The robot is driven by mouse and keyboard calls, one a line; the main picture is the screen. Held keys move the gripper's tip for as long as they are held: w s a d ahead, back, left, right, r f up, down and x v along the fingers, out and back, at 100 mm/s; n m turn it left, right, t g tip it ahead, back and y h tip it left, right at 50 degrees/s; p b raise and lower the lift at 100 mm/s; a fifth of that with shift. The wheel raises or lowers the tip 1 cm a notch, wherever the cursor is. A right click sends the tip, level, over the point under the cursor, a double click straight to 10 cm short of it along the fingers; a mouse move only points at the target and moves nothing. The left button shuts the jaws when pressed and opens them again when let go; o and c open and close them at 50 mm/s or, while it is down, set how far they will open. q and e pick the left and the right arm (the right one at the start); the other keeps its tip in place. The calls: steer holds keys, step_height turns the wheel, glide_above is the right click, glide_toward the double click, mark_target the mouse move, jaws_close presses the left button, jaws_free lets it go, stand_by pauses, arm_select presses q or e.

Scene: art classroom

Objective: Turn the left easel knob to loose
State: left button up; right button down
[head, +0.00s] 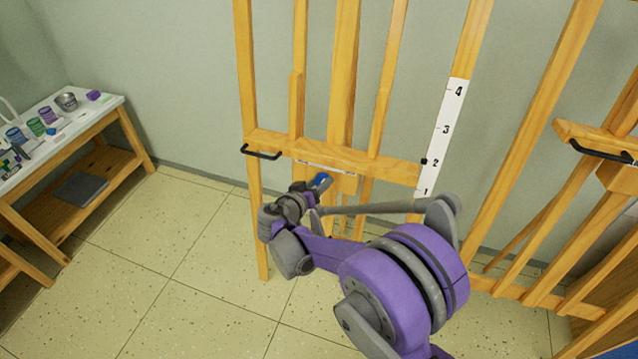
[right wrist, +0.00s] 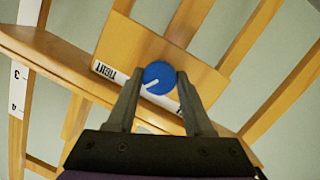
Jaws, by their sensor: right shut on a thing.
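The left easel (head: 345,100) is a wooden frame with a tray ledge across it. Its blue round knob (head: 320,179) sits on a wooden block under the ledge. In the right wrist view the knob (right wrist: 158,74) shows a white pointer mark slanting to the lower left of the picture. A white label (right wrist: 112,71) reading TIGHT is beside it at left; a second label is mostly hidden behind a finger. My right gripper (right wrist: 157,92) is shut on the knob, one finger on each side. In the head view my purple right arm reaches this gripper (head: 315,184). My left gripper is out of view.
A black handle (head: 262,154) sticks out of the ledge's left end. A white number scale (head: 442,135) runs up the easel's right side. A second easel (head: 590,150) stands close at right. A table with art supplies (head: 110,105) is at far left; the floor between is clear.

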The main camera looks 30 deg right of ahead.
steer(key=n+h, duration=0.1)
steer(key=n, duration=0.3)
steer(key=shift+f+b, duration=0.1)
steer(key=shift+b, duration=0.3)
steer(key=n+h+b, duration=0.1)
steer(key=n, duration=0.3)
steer(key=shift+f, duration=0.1)
steer(key=n+h+b, duration=0.1)
steer(key=n, duration=0.4)
steer(key=n+t, duration=0.1)
steer(key=n, duration=0.1)
steer(key=n+b, duration=0.1)
steer(key=n, duration=0.2)
steer(key=shift+t, duration=0.4)
steer(key=shift+c, duration=1.5)
jaws_free()
